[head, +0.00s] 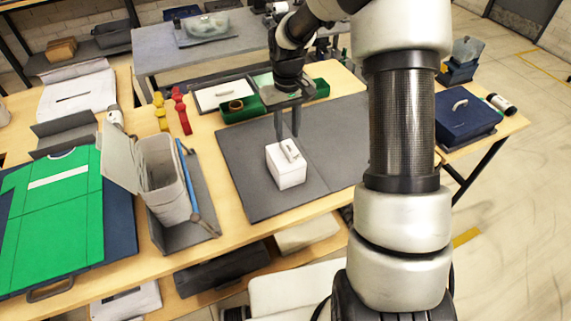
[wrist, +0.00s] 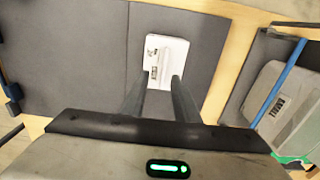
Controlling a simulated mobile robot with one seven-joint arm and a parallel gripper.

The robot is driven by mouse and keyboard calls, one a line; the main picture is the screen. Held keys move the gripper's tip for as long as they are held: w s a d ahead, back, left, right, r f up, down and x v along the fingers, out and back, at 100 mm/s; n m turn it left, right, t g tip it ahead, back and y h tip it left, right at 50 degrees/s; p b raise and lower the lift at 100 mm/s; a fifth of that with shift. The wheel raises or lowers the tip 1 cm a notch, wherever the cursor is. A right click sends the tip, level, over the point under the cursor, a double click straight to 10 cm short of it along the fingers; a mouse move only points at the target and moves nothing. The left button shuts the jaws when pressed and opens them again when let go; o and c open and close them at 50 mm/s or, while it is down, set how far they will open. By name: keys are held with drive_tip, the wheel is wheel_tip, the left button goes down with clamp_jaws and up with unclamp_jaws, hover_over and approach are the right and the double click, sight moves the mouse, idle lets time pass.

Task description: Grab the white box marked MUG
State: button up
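My gripper (head: 287,137) points down just above and behind the box. Nothing is held. Whether the fingertips touch the box is hard to tell.
A grey bin with an open lid (head: 165,190) and a blue rod stand left of the mat. A green tray (head: 240,108) lies behind it. A green shirt (head: 50,200) is at far left, a dark blue box (head: 465,115) at right. The mat around the box is clear.

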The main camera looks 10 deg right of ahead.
sight(285, 147)
drive_tip(key=f, duration=0.4)
drive_tip(key=shift+s+a, duration=0.25)
drive_tip(key=shift+a, duration=0.05)
drive_tip(key=shift+f, duration=0.5)
clamp_jaws()
idle(0.6)
